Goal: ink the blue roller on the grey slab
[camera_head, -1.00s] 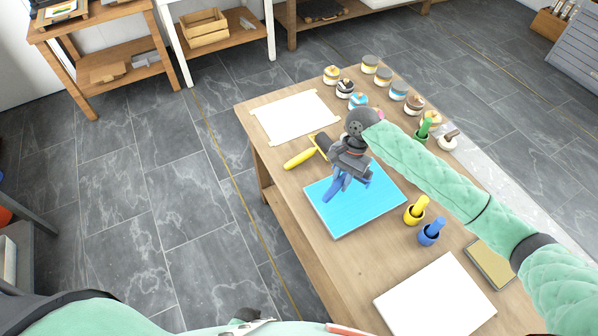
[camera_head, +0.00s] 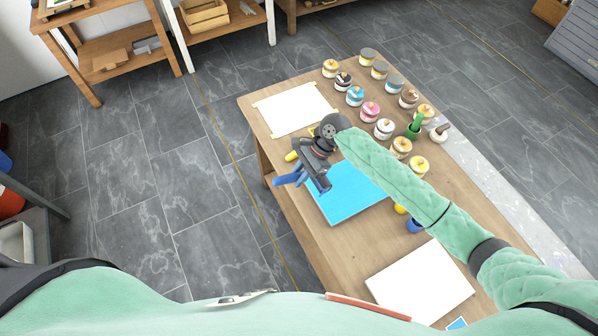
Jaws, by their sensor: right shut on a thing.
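My right gripper (camera_head: 309,179) is shut on the blue roller (camera_head: 288,179) and holds it at the left side of the slab. The roller's blue part points left, past the slab's left edge. Its drum is not clear, and I cannot tell whether it touches anything. The slab (camera_head: 349,196) lies on the wooden table, its visible top covered in bright cyan-blue ink, with little grey showing. My gripper and arm hide its upper left part. My left gripper is not in view.
A yellow roller (camera_head: 291,156) lies mostly hidden behind my gripper. A white sheet (camera_head: 294,108) lies at the table's far left, a white board (camera_head: 420,283) at the near end. Several ink jars (camera_head: 355,96) stand at the back right. A blue holder (camera_head: 414,226) is partly under my arm.

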